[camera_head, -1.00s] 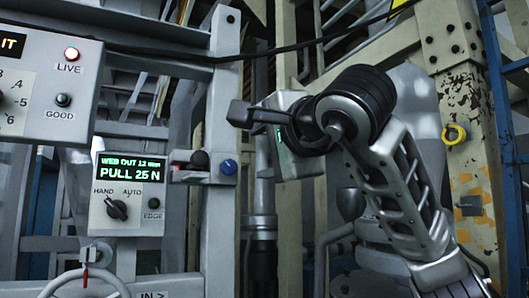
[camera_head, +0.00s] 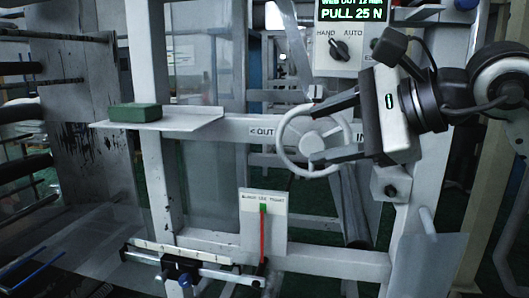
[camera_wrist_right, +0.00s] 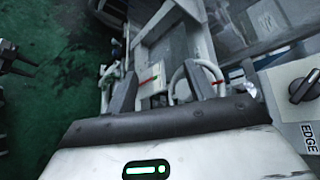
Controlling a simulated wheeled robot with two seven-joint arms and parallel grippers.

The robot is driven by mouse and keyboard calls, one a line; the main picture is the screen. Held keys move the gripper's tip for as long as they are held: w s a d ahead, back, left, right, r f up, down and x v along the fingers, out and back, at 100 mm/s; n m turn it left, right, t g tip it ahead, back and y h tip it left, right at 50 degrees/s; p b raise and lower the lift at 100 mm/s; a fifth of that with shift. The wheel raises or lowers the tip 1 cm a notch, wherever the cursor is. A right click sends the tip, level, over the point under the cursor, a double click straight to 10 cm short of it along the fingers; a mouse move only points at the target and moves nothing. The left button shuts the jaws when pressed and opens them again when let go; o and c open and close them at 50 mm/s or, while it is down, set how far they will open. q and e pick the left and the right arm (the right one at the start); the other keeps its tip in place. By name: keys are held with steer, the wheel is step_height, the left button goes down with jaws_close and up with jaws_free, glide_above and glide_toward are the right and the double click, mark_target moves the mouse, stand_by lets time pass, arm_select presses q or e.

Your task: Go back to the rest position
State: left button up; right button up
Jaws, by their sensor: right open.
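My right gripper (camera_head: 312,138) comes in from the right in the head view. Its two dark fingers point left and stand apart, with nothing held between them. They overlap the pale handwheel (camera_head: 282,150) in the picture; I cannot tell whether they touch it. In the right wrist view the open fingers (camera_wrist_right: 162,88) show with curved wheel parts (camera_wrist_right: 205,69) near them. A dark pronged shape at that view's left edge may be my left gripper (camera_wrist_right: 22,62); its jaws are unclear. No left gripper shows in the head view.
The control panel (camera_head: 335,62) reads PULL 25 N, just above the right gripper. A green block (camera_head: 135,112) sits on a pale shelf (camera_head: 190,122) at left. A gauge plate with a red pointer (camera_head: 262,235) stands below the wheel. Frame posts and rails surround the area.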

steer(key=s+a+f+m+g+y, duration=0.5)
steer(key=a+f+m+y, duration=0.25)
steer(key=m+y, duration=0.2)
steer(key=w+d+f+m+t+h, duration=0.3)
steer(key=f+m+t, duration=0.45)
steer(key=m, duration=0.65)
steer(key=w+d+f+m+t+h, duration=0.1)
steer(key=d+f+m+t+h, duration=0.3)
steer(key=f+m+t, duration=0.65)
steer(key=s+d+f+m+g+h, duration=0.2)
steer(key=f+m+g+h, duration=0.15)
steer(key=f+m, duration=0.4)
steer(key=s+d+f+m+g+h, duration=0.25)
steer(key=f+m+h, duration=0.25)
steer(key=f+m, duration=0.25)
steer(key=s+d+f+m+g+h, duration=0.1)
steer(key=s+f+m+g, duration=0.4)
steer(key=s+f, duration=0.6)
steer(key=shift+s+d+f+m, duration=0.2)
steer(key=shift+f+m, duration=0.05)
steer(key=shift+m, duration=0.25)
